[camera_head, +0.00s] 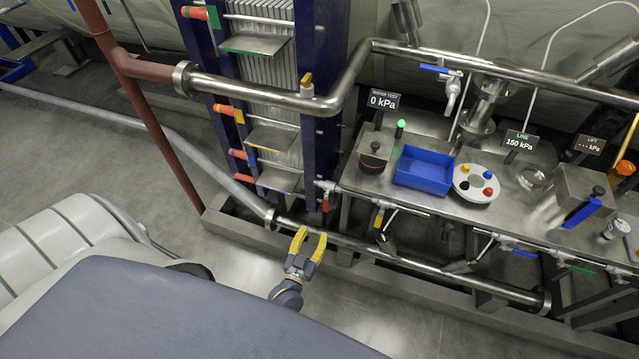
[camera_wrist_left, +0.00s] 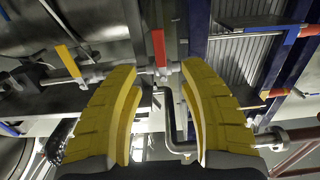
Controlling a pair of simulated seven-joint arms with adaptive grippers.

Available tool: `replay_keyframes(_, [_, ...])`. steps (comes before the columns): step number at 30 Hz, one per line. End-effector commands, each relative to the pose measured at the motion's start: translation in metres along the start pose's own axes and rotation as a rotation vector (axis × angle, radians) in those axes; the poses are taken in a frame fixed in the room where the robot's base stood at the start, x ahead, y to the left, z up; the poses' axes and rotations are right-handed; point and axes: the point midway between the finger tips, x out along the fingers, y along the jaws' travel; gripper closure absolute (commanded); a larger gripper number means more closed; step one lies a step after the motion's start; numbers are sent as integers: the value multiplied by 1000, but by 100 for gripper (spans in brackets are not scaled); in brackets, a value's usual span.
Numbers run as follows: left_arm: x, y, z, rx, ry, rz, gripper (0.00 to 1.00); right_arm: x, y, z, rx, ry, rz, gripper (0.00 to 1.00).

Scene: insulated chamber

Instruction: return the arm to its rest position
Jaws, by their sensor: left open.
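My left gripper (camera_head: 309,239) has yellow fingers and is open and empty. It is held low in front of the steel pipe at the foot of the bench, below the blue-framed rack. In the left wrist view the two yellow fingers (camera_wrist_left: 161,95) stand apart with nothing between them. Beyond them are a red-handled valve (camera_wrist_left: 159,50) and a yellow-orange valve handle (camera_wrist_left: 68,60). My right gripper does not show in either view.
The steel bench holds a blue tray (camera_head: 424,169), a white round holder (camera_head: 476,184) with coloured knobs, and a black-knobbed block (camera_head: 374,152). A bent steel pipe (camera_head: 260,95) crosses above. The rack (camera_head: 262,100) stands left of the bench. Grey floor (camera_head: 110,140) is open at left.

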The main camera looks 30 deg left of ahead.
Motion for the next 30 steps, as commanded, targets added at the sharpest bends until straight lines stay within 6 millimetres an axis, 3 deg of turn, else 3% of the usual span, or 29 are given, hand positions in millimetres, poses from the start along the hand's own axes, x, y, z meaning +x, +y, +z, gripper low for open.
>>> replay_keyframes(7, [0, 4, 9, -18, -40, 17, 58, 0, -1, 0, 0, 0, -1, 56])
replay_keyframes(11, [-18, 17, 61, -11, -202, 69, 58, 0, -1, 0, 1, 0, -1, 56])
replay_keyframes(14, [-46, 29, 115, 9, -366, 121, 58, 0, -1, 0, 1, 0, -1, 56])
replay_keyframes(21, [-148, 35, 231, 91, -758, 227, 58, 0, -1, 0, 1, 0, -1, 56])
replay_keyframes(27, [-253, 17, 301, 184, -1058, 292, 58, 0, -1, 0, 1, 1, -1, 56])
replay_keyframes(30, [-302, 2, 323, 236, -1182, 317, 58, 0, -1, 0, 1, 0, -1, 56])
